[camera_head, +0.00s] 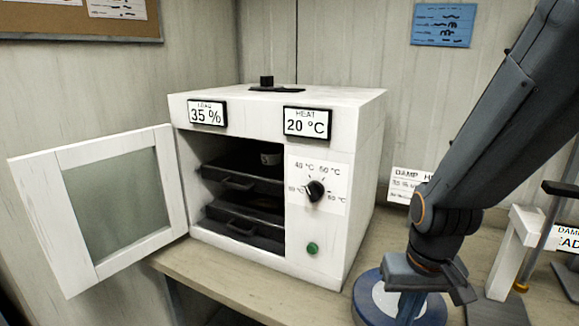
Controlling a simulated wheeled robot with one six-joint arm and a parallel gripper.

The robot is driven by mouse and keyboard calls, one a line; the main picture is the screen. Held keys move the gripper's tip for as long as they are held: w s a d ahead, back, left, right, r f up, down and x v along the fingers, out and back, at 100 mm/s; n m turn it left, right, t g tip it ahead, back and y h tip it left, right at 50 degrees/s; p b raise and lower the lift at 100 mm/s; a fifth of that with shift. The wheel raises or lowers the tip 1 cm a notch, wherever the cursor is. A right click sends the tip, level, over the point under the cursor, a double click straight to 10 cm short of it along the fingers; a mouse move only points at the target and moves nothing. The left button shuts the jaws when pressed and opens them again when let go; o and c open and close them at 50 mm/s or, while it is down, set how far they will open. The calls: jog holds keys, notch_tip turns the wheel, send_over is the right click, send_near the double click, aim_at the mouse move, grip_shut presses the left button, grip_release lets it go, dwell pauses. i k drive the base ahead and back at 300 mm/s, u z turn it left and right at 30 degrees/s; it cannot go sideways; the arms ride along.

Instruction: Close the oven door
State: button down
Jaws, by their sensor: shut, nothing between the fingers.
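The white oven (350,140) stands on the bench, its front facing me at an angle. Its white-framed door (171,190) with a glass window (118,210) stands wide open, swung out to the left from the left side of the opening.
A blue and white round piece (372,300) lies under my gripper. A white stand (512,245) and labelled items are at the right. The oven front has a dial (315,191) and green button (312,248). The bench (225,288) is bare before the oven.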

aim_at(37, 176)
jog(key=z, duration=1.75)
jog(key=k, duration=1.8)
jog(key=u, duration=2.3)
jog(key=i, duration=0.5)
jog(key=z, duration=0.05)
